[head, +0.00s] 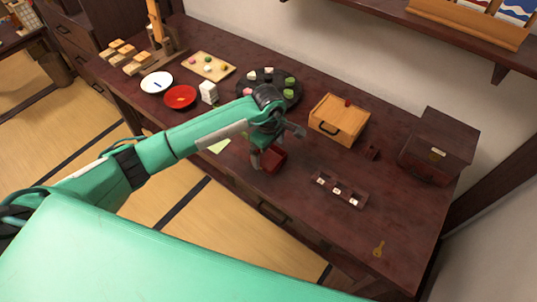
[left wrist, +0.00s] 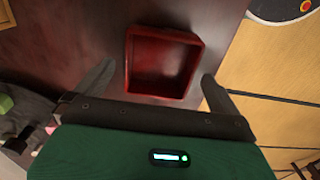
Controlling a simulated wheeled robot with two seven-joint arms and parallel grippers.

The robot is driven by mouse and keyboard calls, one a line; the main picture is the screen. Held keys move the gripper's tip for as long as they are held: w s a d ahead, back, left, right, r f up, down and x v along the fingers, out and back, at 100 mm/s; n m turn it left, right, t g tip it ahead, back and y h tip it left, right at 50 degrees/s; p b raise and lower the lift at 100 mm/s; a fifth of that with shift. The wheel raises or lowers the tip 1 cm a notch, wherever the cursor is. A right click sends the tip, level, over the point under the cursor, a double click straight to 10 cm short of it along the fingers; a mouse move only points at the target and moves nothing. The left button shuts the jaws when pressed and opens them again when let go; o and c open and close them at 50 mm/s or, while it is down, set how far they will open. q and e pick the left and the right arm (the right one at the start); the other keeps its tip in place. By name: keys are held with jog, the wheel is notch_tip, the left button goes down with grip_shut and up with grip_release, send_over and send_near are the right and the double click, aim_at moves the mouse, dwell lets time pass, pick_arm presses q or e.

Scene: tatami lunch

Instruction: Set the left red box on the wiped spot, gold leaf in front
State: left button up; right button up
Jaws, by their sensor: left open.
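The left red box (head: 276,160) is open-topped with a glossy red inside and sits near the front edge of the dark table. In the left wrist view the red box (left wrist: 163,62) lies between my spread fingers, its opening facing the camera. My left gripper (head: 272,150) is open around it; gaps show beside the fingers (left wrist: 158,85). The arm partly hides the box in the head view. No gold leaf shows on its visible faces. I cannot make out a wiped spot. My right gripper is not in view.
A dark tray (head: 339,190) with white pieces lies in front. A gold object (head: 379,249) lies near the front right. A round dark tray (head: 291,91) stands behind. Table right of the tray is clear.

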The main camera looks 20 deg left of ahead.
aim_at(269, 161)
pick_arm(q)
notch_tip(269, 161, up, 9)
jog(key=b, duration=0.1)
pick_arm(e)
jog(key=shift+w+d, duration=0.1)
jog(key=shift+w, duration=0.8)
pick_arm(q)
jog(key=shift+f, duration=0.1)
